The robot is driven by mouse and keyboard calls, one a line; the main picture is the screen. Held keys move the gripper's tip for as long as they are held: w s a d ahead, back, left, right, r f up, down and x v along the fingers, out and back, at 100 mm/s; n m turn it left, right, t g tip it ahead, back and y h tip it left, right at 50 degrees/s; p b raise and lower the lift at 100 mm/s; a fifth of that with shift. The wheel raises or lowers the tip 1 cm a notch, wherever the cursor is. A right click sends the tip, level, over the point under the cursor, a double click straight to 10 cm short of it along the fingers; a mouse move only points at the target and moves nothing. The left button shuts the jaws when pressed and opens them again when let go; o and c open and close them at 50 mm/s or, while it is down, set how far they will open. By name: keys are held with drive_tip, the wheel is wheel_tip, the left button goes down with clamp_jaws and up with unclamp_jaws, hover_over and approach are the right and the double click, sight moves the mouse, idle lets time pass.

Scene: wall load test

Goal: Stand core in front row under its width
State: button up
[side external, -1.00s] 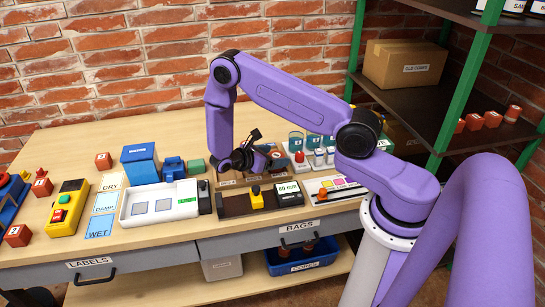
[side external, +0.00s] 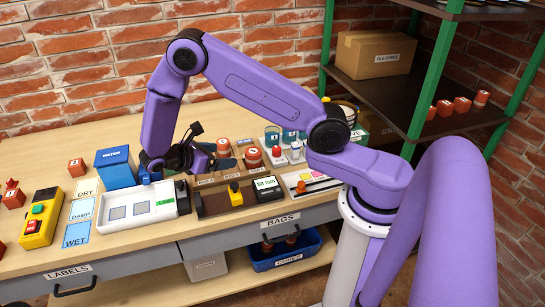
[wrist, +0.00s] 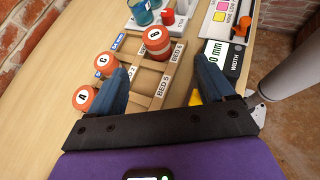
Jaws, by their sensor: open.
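My gripper (side external: 180,160) hangs over the bench left of the bed rack, blue fingers apart and empty in the wrist view (wrist: 160,70). The brown wooden rack (side external: 215,202) has compartments with BED labels. Three orange-red cores with white lettered tops show in the wrist view: A (wrist: 82,99) and C (wrist: 107,63) near the left finger, and B (wrist: 156,40) at the rack's far end. Two cores show in the side view, one behind (side external: 222,145) and one nearer (side external: 253,156). A black gauge labelled WIDTH (side external: 267,188) has a green screen.
A white tray (side external: 130,208) and a blue box (side external: 113,165) are left of the rack. WET, DAMP and DRY cards (side external: 77,234) lie farther left. A yellow control box (side external: 40,217) is near the left edge.

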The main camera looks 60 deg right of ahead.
drive_tip(key=s+a+r+m+t+y, duration=0.1)
drive_tip(key=s+a+r+y, duration=0.25)
drive_tip(key=s, duration=0.25)
drive_tip(key=s+a+r+t+y, duration=0.2)
drive_tip(key=s+a+r+y, duration=0.1)
drive_tip(key=s+r, duration=0.2)
drive_tip(key=s+r+y, duration=0.2)
drive_tip(key=s+y, duration=0.1)
drive_tip(key=s, duration=0.4)
drive_tip(key=s+r+y, duration=0.2)
drive_tip(key=s+y, duration=0.1)
drive_tip(key=s, duration=0.5)
drive_tip(key=shift+s+a+r+m+t, duration=0.15)
drive_tip(key=shift+a+r+m+t, duration=0.15)
drive_tip(key=shift+a+r, duration=0.05)
